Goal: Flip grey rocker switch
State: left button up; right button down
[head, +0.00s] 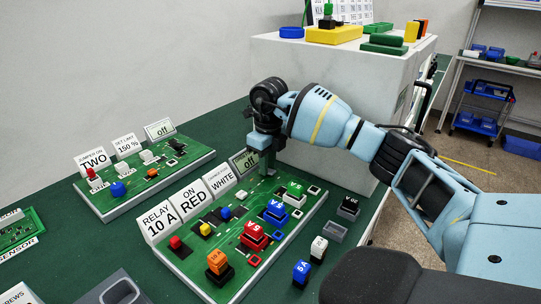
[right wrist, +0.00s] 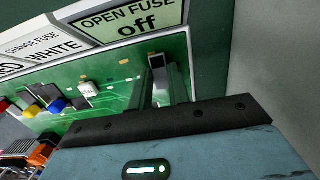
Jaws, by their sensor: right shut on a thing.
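The front green board (head: 185,262) carries label cards, coloured knobs and fuses. My right gripper (head: 265,172) reaches down at its far end, beside the card reading "OPEN FUSE off" (head: 244,162). That card also shows large in the right wrist view (right wrist: 135,22). In the right wrist view a small grey piece, the grey rocker switch (right wrist: 157,62), shows at the fingertips, just below the card. My right gripper is shut on it. The fingers hide most of the switch, so its tilt cannot be told. My left gripper is not in view.
A second green board (head: 140,190) with cards stands behind on the left. A white block (head: 330,80) rises close behind my right gripper.

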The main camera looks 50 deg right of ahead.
jog(key=shift+r, duration=0.1)
jog(key=c, duration=1.3)
grip_release()
jog(key=shift+r, duration=3.9)
